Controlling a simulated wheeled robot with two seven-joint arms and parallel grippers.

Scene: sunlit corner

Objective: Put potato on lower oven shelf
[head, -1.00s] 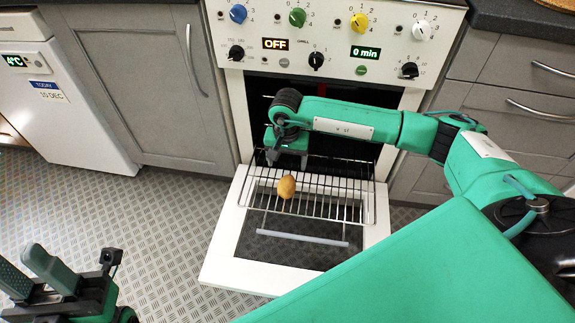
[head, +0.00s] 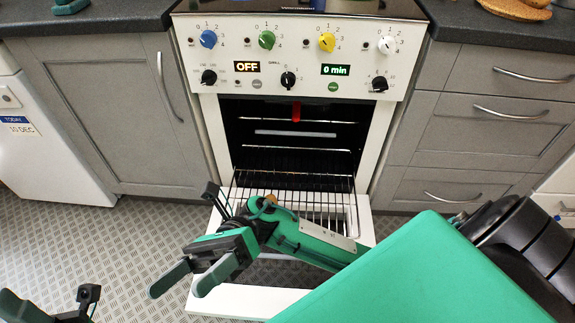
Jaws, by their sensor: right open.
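The oven (head: 285,95) stands ahead with its door (head: 230,300) folded down. A wire shelf (head: 320,200) low in the oven reaches out over the open door. The potato (head: 271,197) lies on the outer part of this shelf; only a small brown bit of it shows, the rest hidden behind my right wrist. My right gripper (head: 180,289) is open and empty, in front of and left of the shelf, its fingers pointing down and left. My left gripper (head: 40,308) is at the bottom left corner, mostly cut off.
Higher in the oven are bright cross bars (head: 296,133) and a red piece (head: 296,112). Grey cabinets (head: 105,110) flank the oven, and a white appliance (head: 45,140) stands at the left. The patterned floor (head: 130,235) left of the door is clear.

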